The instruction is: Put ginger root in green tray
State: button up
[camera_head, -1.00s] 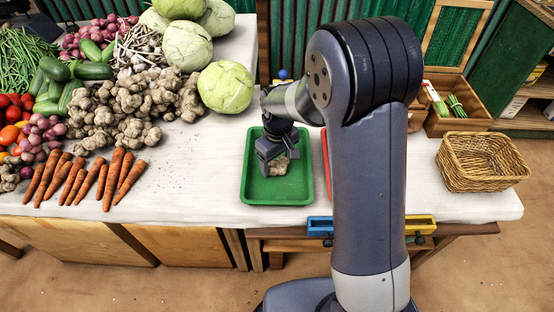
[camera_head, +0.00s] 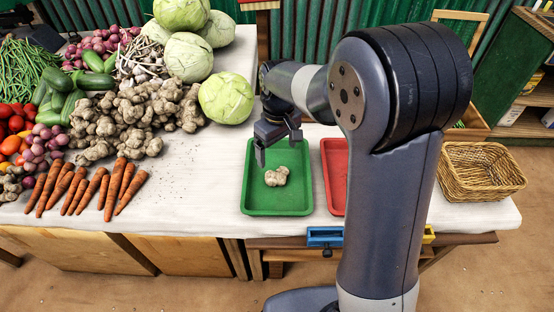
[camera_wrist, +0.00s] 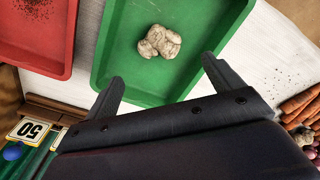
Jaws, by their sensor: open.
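A knobbly beige ginger root (camera_head: 276,176) lies in the green tray (camera_head: 256,202), near its middle. In the wrist view the ginger root (camera_wrist: 158,42) also rests on the floor of the green tray (camera_wrist: 178,75), apart from the fingers. My gripper (camera_head: 277,150) is above the back part of the tray. Its jaws are open and empty, and the fingers (camera_wrist: 161,75) show spread in the wrist view.
A red tray (camera_head: 334,176) stands just right of the green one, partly behind my arm. A ginger pile (camera_head: 130,118), carrots (camera_head: 85,188) and cabbages (camera_head: 226,97) lie to the left. A wicker basket (camera_head: 484,172) stands at the right.

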jog(key=shift+r, duration=1.4)
